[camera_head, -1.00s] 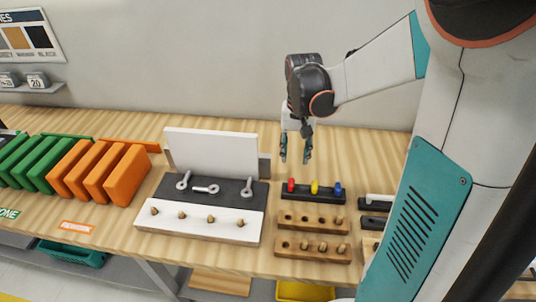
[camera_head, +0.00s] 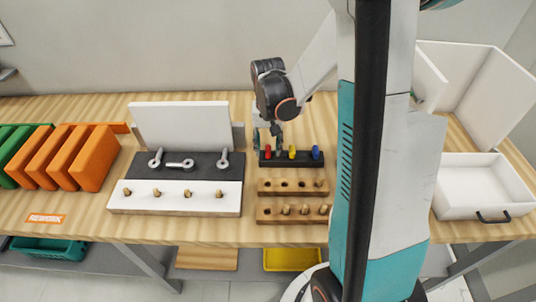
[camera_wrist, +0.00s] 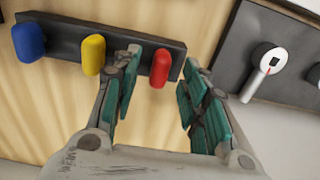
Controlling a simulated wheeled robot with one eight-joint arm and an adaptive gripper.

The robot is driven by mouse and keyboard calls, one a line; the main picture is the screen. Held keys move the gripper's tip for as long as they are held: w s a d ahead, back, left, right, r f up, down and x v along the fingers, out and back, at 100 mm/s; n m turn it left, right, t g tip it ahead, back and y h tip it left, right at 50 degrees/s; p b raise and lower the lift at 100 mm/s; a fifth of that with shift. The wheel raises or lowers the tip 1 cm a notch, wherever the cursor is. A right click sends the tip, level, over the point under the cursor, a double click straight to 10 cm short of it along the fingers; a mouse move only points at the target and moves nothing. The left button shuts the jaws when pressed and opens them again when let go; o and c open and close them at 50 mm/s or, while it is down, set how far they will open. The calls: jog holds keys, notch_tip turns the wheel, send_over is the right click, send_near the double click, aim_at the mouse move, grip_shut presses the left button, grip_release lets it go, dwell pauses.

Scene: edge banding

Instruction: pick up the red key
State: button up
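The red key (camera_head: 268,152) stands upright at the left end of a black holder (camera_head: 280,162), beside the yellow key (camera_head: 292,152) and the blue key (camera_head: 315,152). My gripper (camera_head: 267,138) is at the red key, with its tips close behind or above it. In the wrist view my gripper (camera_wrist: 163,75) is open, and the red key (camera_wrist: 160,68) shows between its two fingers, apart from both pads. The left finger lies between the red and yellow keys (camera_wrist: 93,54) in that view. I cannot tell how far down the fingers reach.
Wooden peg blocks (camera_head: 292,187) stand in front of the holder. A grey panel with metal eye-shaped parts (camera_head: 183,165) lies to the left, with orange slabs (camera_head: 95,158) beyond. A white tray (camera_head: 470,190) is at the right. My arm hides part of the table.

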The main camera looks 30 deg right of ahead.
aim_at(268, 148)
notch_tip(268, 148, down, 2)
jog(key=shift+f, duration=0.1)
grip_shut()
notch_tip(268, 148, up, 20)
jog(key=p, duration=0.5)
